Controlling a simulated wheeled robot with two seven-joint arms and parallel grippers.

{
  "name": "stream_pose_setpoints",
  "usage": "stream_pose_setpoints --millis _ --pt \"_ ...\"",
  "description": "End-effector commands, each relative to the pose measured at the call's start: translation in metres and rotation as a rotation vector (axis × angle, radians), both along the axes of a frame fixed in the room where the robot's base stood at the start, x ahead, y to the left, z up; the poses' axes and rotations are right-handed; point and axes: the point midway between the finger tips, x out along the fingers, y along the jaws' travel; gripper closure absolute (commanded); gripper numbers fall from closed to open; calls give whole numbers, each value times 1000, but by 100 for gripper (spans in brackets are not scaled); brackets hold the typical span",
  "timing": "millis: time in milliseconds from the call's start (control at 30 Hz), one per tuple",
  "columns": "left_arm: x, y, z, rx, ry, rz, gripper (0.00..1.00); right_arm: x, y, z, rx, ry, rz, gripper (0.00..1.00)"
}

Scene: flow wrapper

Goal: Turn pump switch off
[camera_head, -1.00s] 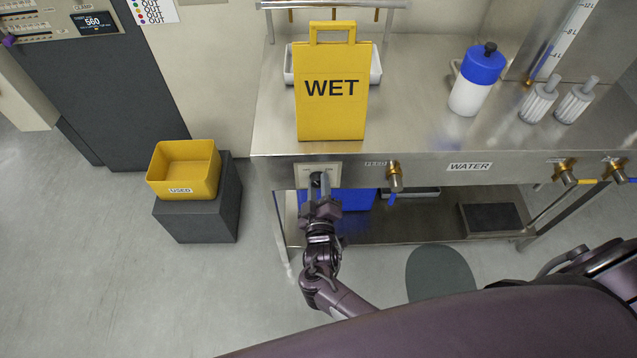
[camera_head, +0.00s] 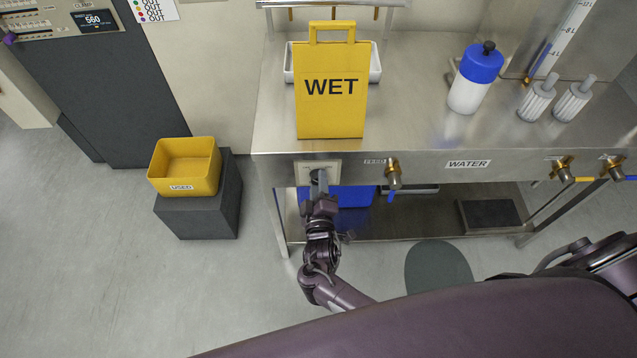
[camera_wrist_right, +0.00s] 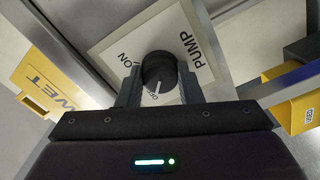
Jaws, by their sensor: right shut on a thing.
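The pump switch is a round black knob (camera_wrist_right: 158,68) on a pale square plate (camera_wrist_right: 112,45) lettered PUMP and ON. A white pointer line on the knob points down in the right wrist view, toward small lettering that looks like OFF. In the head view the plate (camera_head: 334,170) sits on the front left of the steel bench. My right gripper (camera_head: 320,180) reaches up to it and hides most of the knob. In the right wrist view my right gripper (camera_wrist_right: 158,80) has one finger on each side of the knob, shut on it. My left gripper is not in view.
A yellow WET sign (camera_head: 331,112) stands on the bench (camera_head: 420,110) above the switch. A brass valve (camera_head: 393,175) is to its right. A yellow bin (camera_head: 184,170) sits on a dark block at the left. A blue container (camera_head: 355,196) stands under the bench.

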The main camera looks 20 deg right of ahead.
Motion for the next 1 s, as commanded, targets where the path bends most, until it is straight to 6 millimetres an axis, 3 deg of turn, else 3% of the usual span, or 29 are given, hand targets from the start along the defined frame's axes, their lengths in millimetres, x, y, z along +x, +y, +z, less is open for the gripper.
stream_pose_setpoints --millis 67,100,233,567,1000 --pt "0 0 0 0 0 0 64 0 0 0 -2 0 1 90" --pt "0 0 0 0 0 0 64 0 0 0 -1 0 1 62" --pt "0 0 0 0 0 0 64 0 0 0 -1 0 1 45" --pt "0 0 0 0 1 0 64 -4 1 -1 0 1 0 45" --pt "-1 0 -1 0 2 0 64 -67 19 -1 0 2 1 45"
